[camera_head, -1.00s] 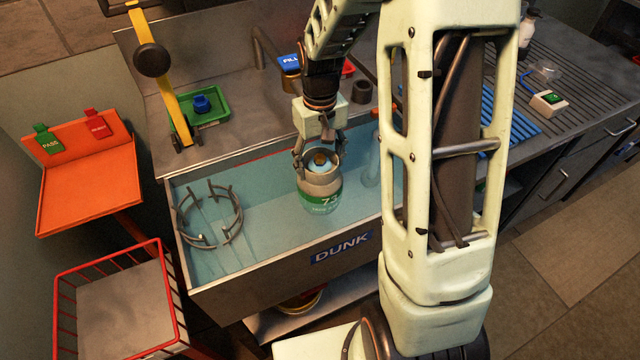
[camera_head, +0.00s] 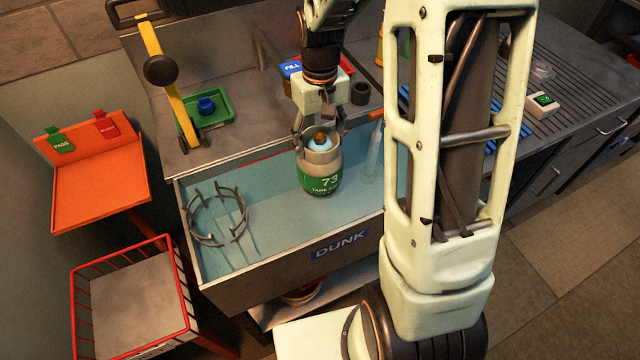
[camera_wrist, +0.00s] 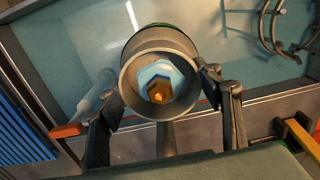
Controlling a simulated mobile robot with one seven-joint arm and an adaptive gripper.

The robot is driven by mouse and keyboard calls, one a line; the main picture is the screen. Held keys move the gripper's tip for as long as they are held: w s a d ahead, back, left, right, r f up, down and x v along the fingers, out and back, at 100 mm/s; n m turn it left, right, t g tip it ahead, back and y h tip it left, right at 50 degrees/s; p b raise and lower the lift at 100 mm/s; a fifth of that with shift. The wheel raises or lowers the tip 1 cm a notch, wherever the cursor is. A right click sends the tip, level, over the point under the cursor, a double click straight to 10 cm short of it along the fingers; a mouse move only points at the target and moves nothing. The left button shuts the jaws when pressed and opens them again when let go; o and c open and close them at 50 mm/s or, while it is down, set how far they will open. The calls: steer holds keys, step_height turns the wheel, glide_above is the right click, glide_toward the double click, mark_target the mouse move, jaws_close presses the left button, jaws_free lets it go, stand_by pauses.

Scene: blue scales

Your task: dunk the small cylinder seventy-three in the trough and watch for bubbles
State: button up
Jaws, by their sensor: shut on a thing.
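The small cylinder 73 (camera_head: 322,178), grey with a green band and white number, hangs upright at the trough's middle. My gripper (camera_head: 320,143) is shut on its top collar, one finger on each side. The wrist view also shows the cylinder (camera_wrist: 160,42) from above, with a brass and pale blue valve inside the collar between my fingers (camera_wrist: 160,80). The trough (camera_head: 252,281) holds blue-green water and has a DUNK label on its front. The cylinder's green band and base show clearly; I cannot tell whether the base touches the water. I see no bubbles.
A metal ring cage (camera_head: 218,243) sits in the trough's left part. A yellow lever (camera_head: 166,85) stands behind. A clear tube (camera_head: 374,150) is at the right. An orange tray (camera_head: 100,185) and a red wire basket (camera_head: 187,290) stand left. My arm hides the trough's right end.

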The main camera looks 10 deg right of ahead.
steer(key=shift+r+p, duration=2.25)
steer(key=shift+r, duration=1.25)
steer(key=shift+d, duration=0.1)
